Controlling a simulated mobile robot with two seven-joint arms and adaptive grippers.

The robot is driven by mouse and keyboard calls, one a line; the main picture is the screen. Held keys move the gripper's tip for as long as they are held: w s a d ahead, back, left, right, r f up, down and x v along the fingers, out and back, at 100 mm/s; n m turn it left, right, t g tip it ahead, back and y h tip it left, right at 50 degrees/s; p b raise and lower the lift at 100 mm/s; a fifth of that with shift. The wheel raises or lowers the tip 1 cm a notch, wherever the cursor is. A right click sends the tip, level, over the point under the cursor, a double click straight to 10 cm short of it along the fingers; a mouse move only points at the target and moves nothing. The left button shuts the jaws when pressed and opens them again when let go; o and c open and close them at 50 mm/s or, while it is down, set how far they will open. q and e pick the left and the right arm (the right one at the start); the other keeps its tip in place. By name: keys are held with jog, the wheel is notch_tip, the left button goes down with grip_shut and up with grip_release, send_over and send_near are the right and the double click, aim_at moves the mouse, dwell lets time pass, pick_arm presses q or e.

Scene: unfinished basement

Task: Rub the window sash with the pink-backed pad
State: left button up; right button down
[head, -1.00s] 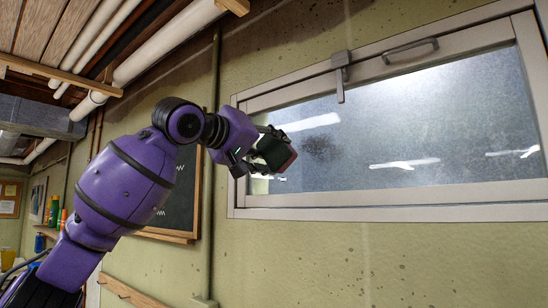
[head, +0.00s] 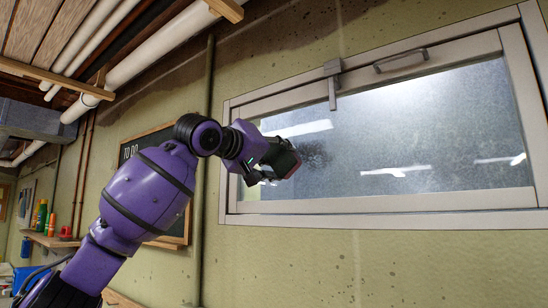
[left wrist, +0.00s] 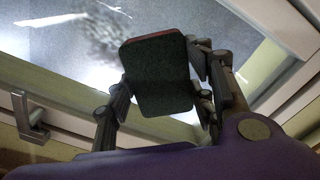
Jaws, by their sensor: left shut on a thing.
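The window sash (head: 450,201) is a light frame with a hazy glass pane (head: 420,150) in the basement wall. A dark smudge (head: 314,155) shows on the left part of the glass. My left gripper (head: 272,164) is shut on the pad (head: 285,160), in front of the lower left of the window. In the left wrist view the pad (left wrist: 158,75) is a dark rounded rectangle with a thin reddish edge, between the two fingers. I cannot tell whether the pad touches the glass. My right gripper is in neither view.
A metal latch (head: 333,85) and a handle (head: 400,59) sit on the top of the window frame. A chalkboard (head: 185,225) hangs behind my left arm. Pipes (head: 150,60) run under the ceiling. A shelf with bottles (head: 50,239) is at the far left.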

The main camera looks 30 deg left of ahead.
aim_at(339, 154)
pick_arm(q)
jog(key=shift+w+d, duration=0.1)
jog(key=shift+w, duration=0.85)
dwell(0.6)
jog(key=shift+s+d, duration=0.15)
jog(key=shift+d, duration=2.15)
jog(key=shift+s+d, duration=0.2)
jog(key=shift+d, duration=2.1)
jog(key=shift+s+d, duration=0.15)
jog(key=shift+d, duration=2.15)
jog(key=shift+w+a, duration=0.2)
jog(key=shift+a, duration=2.15)
jog(key=shift+w+a, duration=0.15)
jog(key=shift+a, duration=2.15)
jog(key=shift+w+a, duration=0.2)
jog(key=shift+a, duration=2.15)
jog(key=shift+s, duration=0.1)
jog(key=shift+s+a, duration=0.15)
jog(key=shift+s, duration=2.75)
jog(key=shift+s+a, duration=0.1)
jog(key=shift+s, duration=1.4)
